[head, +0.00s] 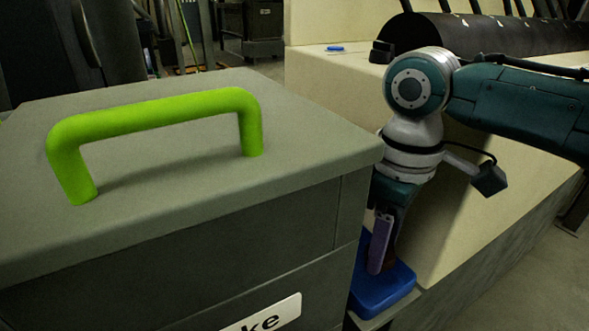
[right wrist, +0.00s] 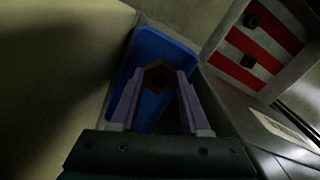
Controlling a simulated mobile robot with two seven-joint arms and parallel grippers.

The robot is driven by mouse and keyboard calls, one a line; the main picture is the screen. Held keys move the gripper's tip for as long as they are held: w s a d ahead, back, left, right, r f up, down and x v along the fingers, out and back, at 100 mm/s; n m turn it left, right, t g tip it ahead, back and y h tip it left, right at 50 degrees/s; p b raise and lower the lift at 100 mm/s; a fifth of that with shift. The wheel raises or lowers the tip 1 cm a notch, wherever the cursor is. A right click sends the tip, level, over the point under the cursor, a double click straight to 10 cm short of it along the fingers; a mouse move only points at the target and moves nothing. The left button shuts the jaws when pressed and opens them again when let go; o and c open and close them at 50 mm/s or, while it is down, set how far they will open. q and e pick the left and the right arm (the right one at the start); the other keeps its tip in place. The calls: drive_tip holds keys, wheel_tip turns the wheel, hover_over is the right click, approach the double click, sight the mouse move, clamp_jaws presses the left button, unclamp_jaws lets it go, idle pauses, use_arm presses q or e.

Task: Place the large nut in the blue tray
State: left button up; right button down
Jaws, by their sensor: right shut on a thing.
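The large nut (right wrist: 160,65) is a brown hexagonal ring between the two purple fingertips of my right gripper (right wrist: 158,78) in the right wrist view. My right gripper (head: 381,268) points down in the head view, shut on the nut, with a reddish-brown bit showing beside the fingers. The blue tray (head: 392,291) lies directly below the fingers. It also shows behind the nut in the right wrist view (right wrist: 152,38). I cannot tell whether the nut touches the tray floor. My left gripper is out of view.
A large grey box (head: 180,240) with a green handle (head: 150,113) fills the left, close beside the tray and gripper. A cream machine block (head: 480,215) stands on the right. A red-and-white striped patch (right wrist: 262,45) shows at upper right in the wrist view.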

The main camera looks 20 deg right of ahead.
sight(373, 286)
wheel_tip(373, 286, down, 5)
drive_tip(key=shift+f+b, duration=0.1)
drive_tip(key=shift+b, duration=1.05)
drive_tip(key=shift+f, duration=0.1)
drive_tip(key=shift+f, duration=0.2)
drive_tip(key=shift+c, duration=1.9)
unclamp_jaws()
